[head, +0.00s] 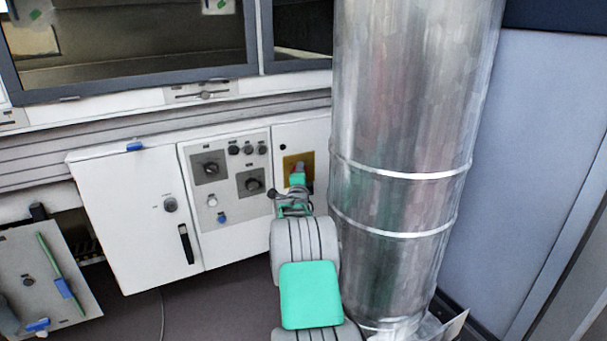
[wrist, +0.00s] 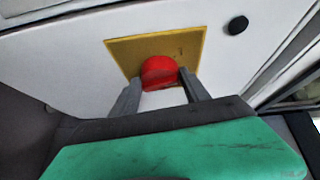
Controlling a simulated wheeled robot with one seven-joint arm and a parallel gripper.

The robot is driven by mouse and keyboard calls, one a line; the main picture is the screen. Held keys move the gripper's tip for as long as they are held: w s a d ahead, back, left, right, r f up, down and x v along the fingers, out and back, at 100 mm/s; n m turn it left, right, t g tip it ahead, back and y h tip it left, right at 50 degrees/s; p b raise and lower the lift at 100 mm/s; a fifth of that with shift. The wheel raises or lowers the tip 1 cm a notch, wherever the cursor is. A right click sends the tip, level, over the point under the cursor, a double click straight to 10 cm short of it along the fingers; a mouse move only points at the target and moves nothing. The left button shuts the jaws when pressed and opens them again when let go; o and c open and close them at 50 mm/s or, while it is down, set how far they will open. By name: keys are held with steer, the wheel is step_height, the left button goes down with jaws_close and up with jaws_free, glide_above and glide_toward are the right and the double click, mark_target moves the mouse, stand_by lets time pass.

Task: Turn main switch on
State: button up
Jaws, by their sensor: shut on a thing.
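The main switch is a red knob (wrist: 159,71) on a yellow plate (wrist: 191,48), set in a white panel. In the head view the yellow plate (head: 308,160) is on the right part of the cabinet front, with only a little of the red knob (head: 297,168) showing past my gripper. My gripper (wrist: 160,82) is shut on the red knob, one grey finger on each side of it. In the head view my gripper (head: 297,178) reaches the plate from below. The lower part of the knob is hidden by my gripper in the head view.
A large metal duct (head: 405,120) stands close to the right of my arm. Left of the switch is a grey control panel (head: 228,185) with several knobs, then a white cabinet door (head: 130,215) with a black handle. A black button (wrist: 237,25) sits near the plate.

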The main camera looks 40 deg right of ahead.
steer(key=shift+w+d+r+m+g+y+p, duration=0.15)
steer(key=shift+r+m+y+p, duration=0.25)
steer(key=shift+m+y+p, duration=0.35)
steer(key=shift+s+r+m+g+y+p, duration=0.1)
steer(key=shift+r+m+y+p, duration=0.3)
steer(key=shift+m+p, duration=0.6)
steer(key=shift+w+d+r+m+g+y+p, duration=0.15)
steer(key=shift+r+m+y+p, duration=0.2)
steer(key=shift+m+y+p, duration=0.5)
steer(key=shift+s, duration=0.15)
steer(key=o, duration=1)
steer(key=shift+o, duration=1.4)
steer(key=shift+f, duration=0.2)
steer(key=shift+s+f, duration=0.1)
steer(key=shift+f, duration=0.05)
steer(key=shift+f, duration=0.1)
steer(key=p+v, duration=0.2)
steer(key=v, duration=0.6)
steer(key=shift+a, duration=0.1)
